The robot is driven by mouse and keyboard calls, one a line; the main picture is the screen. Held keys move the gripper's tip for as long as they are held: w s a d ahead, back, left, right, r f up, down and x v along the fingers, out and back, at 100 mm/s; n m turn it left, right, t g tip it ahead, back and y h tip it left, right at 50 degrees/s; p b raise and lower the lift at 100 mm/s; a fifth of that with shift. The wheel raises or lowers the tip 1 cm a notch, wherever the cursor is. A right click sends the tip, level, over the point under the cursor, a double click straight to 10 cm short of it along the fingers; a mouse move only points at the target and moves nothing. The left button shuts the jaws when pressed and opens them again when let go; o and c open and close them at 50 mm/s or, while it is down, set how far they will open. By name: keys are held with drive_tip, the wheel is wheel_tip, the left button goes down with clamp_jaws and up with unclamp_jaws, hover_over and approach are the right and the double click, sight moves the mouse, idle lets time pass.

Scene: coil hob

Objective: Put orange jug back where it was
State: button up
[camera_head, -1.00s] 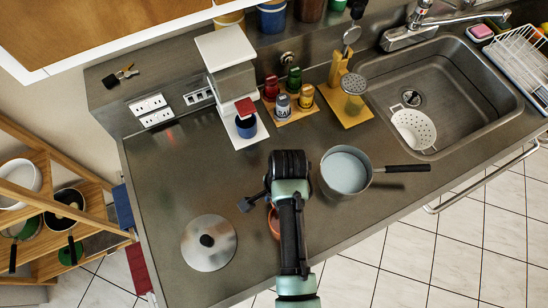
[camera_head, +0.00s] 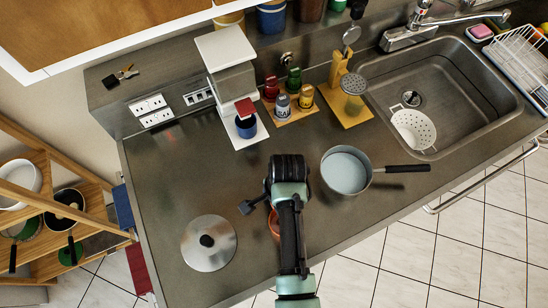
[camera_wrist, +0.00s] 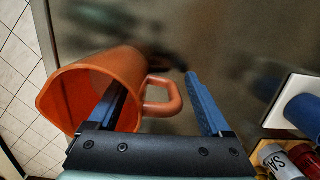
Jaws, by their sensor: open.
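The orange jug (camera_wrist: 105,80) fills the left of the wrist view, with its open mouth towards the lower left and its loop handle to the right. In the head view the jug (camera_head: 273,223) is mostly hidden behind my arm, over the counter's front part. My gripper (camera_wrist: 156,82) is open, its two blue fingers apart. The handle shows between the fingers. The left finger overlaps the jug's mouth; I cannot tell whether it touches. The right finger is clear of the jug.
A saucepan (camera_head: 345,171) stands right of my arm, its handle pointing right. A round lid (camera_head: 209,243) lies on the left. A white machine (camera_head: 232,85) with a blue cup (camera_head: 246,127) and spice jars (camera_head: 283,105) stand behind. The counter's left middle is clear.

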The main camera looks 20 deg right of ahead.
wheel_tip(320, 180, up, 12)
drive_tip(key=d, duration=0.1)
drive_tip(key=shift+d+r, duration=0.15)
drive_tip(key=shift+d, duration=0.1)
idle(0.6)
